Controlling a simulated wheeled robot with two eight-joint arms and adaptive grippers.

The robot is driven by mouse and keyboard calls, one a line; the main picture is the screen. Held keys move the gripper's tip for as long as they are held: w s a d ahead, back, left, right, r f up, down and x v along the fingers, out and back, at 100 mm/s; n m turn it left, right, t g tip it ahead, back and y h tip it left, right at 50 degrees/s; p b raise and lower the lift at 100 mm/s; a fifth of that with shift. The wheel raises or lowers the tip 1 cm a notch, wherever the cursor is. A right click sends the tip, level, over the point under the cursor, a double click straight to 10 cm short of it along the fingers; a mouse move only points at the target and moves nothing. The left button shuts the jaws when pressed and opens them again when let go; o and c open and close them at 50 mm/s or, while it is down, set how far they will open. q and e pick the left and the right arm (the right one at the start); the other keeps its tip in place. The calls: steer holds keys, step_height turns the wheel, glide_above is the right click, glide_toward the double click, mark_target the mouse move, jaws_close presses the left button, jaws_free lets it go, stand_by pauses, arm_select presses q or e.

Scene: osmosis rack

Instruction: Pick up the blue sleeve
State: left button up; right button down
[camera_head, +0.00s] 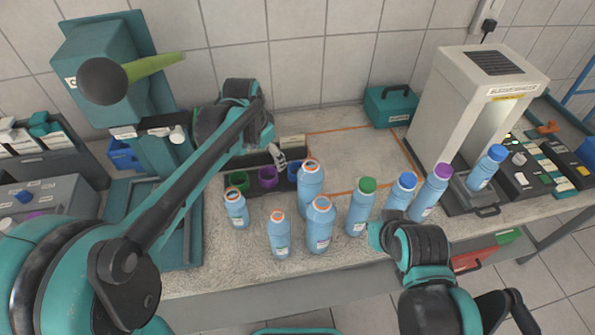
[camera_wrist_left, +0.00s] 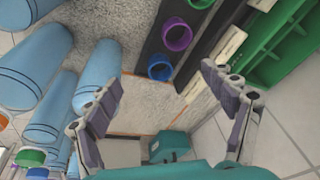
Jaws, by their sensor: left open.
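The blue sleeve (camera_head: 293,171) is an open ring at the right end of a dark rack (camera_head: 252,190), beside a purple sleeve (camera_head: 267,177) and a green sleeve (camera_head: 238,181). A bottle partly hides it in the head view. My left gripper (camera_head: 279,157) is just behind and above the rack, near the purple and blue sleeves. In the left wrist view, my left gripper (camera_wrist_left: 162,82) is open and empty, and the blue sleeve (camera_wrist_left: 160,67) appears between its fingertips, apart from both.
Several blue bottles with orange, green, blue and purple tops stand in front of the rack; one tall bottle (camera_head: 311,190) is close to the blue sleeve. A pale machine (camera_head: 460,110) and teal box (camera_head: 390,106) stand right. The orange-outlined area (camera_head: 355,160) is clear.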

arm_select(q)
steer(key=w+d+f+m, duration=0.1)
steer(key=w+d+f, duration=0.1)
steer(key=w+f, duration=0.1)
steer(key=w+d+f+m+g, duration=0.1)
steer(key=w+d+f+m, duration=0.1)
steer(key=f, duration=0.3)
steer(key=w+d+f+m+g, duration=0.1)
steer(key=w+d+f+m, duration=0.1)
steer(key=w+d+f, duration=0.1)
steer(key=shift+w+d+f, duration=0.2)
steer(key=shift+w+f, duration=0.2)
steer(key=shift+f, duration=0.05)
steer(key=shift+w+d+f, duration=0.2)
steer(key=shift+w+f, duration=0.2)
steer(key=shift+f, duration=0.05)
steer(key=f, duration=0.2)
steer(key=f+b, duration=0.2)
steer(key=f, duration=0.1)
steer(key=shift+d+f, duration=0.25)
steer(key=shift+f, duration=0.05)
steer(key=shift+r, duration=0.1)
steer(key=c, duration=0.8)
